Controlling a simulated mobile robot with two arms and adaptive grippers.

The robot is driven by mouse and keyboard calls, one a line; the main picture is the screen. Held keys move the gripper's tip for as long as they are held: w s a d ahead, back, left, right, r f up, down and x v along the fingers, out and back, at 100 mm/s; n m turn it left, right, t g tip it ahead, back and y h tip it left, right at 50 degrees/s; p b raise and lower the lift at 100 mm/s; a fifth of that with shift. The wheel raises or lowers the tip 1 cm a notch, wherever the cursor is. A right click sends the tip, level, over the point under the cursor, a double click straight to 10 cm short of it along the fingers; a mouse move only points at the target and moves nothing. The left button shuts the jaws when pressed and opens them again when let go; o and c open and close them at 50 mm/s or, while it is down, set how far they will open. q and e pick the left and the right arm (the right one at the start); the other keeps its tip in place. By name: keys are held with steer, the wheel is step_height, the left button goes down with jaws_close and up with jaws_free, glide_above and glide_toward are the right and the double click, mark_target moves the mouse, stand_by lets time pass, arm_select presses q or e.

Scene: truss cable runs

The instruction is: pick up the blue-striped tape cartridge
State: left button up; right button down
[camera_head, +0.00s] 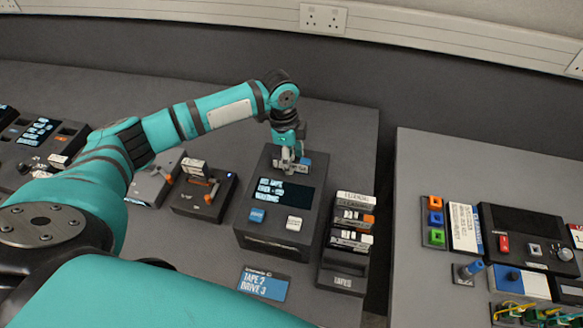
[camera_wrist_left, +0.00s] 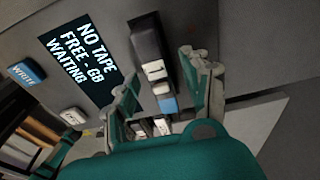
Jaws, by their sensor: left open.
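My left gripper (camera_head: 289,161) is over the far end of the tape drive (camera_head: 268,230). In the left wrist view its fingers (camera_wrist_left: 160,72) are open and apart. Between them shows a dark block with a white part and a blue part (camera_wrist_left: 167,104), which looks like the blue-striped tape cartridge. A blue patch of it (camera_head: 305,162) shows beside the gripper in the head view, the rest hidden by the fingers. I cannot tell whether the fingers touch it. The drive's screen (camera_wrist_left: 80,58) reads "NO TAPE", "WAITING". My right gripper is not in view.
A tape rack (camera_head: 342,278) with several labelled cartridges, one with orange, stands right of the drive. A lever box (camera_head: 203,200) stands left of it. A blue sign (camera_head: 263,284) lies in front. A gap separates this bench from the right bench (camera_head: 420,270).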

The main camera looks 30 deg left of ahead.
arm_select(q)
jaws_close()
steer(key=shift+r, duration=0.1)
stand_by(0.5)
